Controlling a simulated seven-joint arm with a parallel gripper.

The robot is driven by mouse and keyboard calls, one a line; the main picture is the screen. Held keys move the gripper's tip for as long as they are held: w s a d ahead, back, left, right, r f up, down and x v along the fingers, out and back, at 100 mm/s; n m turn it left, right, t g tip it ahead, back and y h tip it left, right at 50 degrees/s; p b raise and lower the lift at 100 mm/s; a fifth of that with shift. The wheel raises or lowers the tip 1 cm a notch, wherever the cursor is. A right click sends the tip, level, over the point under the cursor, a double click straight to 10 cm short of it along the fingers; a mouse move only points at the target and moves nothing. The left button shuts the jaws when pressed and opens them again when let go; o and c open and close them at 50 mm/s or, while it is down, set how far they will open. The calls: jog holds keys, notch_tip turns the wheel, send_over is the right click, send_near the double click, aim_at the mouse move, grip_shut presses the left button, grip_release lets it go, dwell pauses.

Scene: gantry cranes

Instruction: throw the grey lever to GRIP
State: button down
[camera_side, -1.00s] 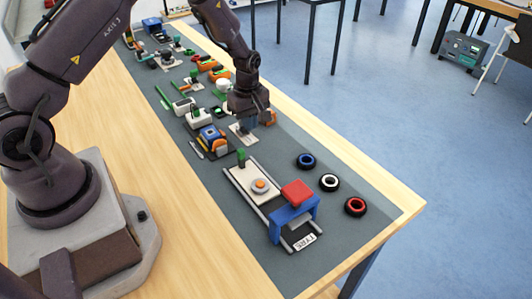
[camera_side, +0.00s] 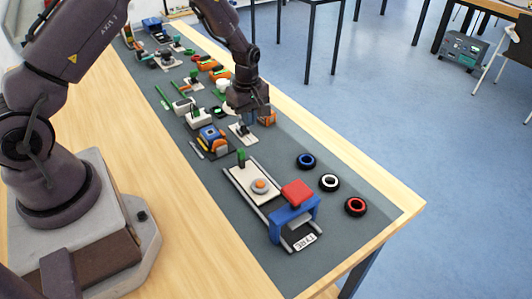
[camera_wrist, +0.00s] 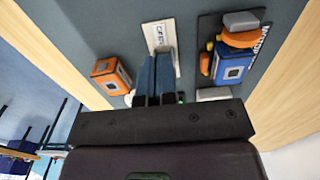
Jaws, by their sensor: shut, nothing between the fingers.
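The grey lever (camera_side: 241,127) stands on a small white plate (camera_side: 245,138) on the grey mat, in the side view. Its details are too small to read there. The white plate with dark lettering also shows in the wrist view (camera_wrist: 155,37); the letters are not clear, and the lever itself is hidden or not distinct behind the fingers. My gripper (camera_side: 250,115) is just above and behind the lever, pointing down. Its two blue fingers (camera_wrist: 155,75) are together with nothing between them and overlap the plate in the wrist view. I cannot tell whether they touch the lever.
A blue and orange block unit (camera_wrist: 232,62) stands on one side of the plate, an orange box (camera_wrist: 110,76) on the other. Nearer the side camera are a blue gantry with a red top (camera_side: 296,205) and several tyre rings (camera_side: 329,182). Mat beside the rings is clear.

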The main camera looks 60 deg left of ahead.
notch_tip(320, 180, up, 6)
jog(key=shift+f, duration=0.2)
dwell(0.7)
jog(key=s+d+r+m+t, duration=0.2)
jog(key=s+d+r+m, duration=0.3)
jog(key=s+r+m, duration=0.4)
jog(key=s+d+r+m+t, duration=0.3)
jog(key=s+d+r+m, duration=0.3)
jog(key=s+r, duration=0.8)
jog(key=m, duration=0.3)
jog(key=shift+d+r+t, duration=0.2)
jog(key=shift+r+t, duration=0.1)
jog(key=shift+r, duration=0.05)
jog(key=shift+w, duration=0.15)
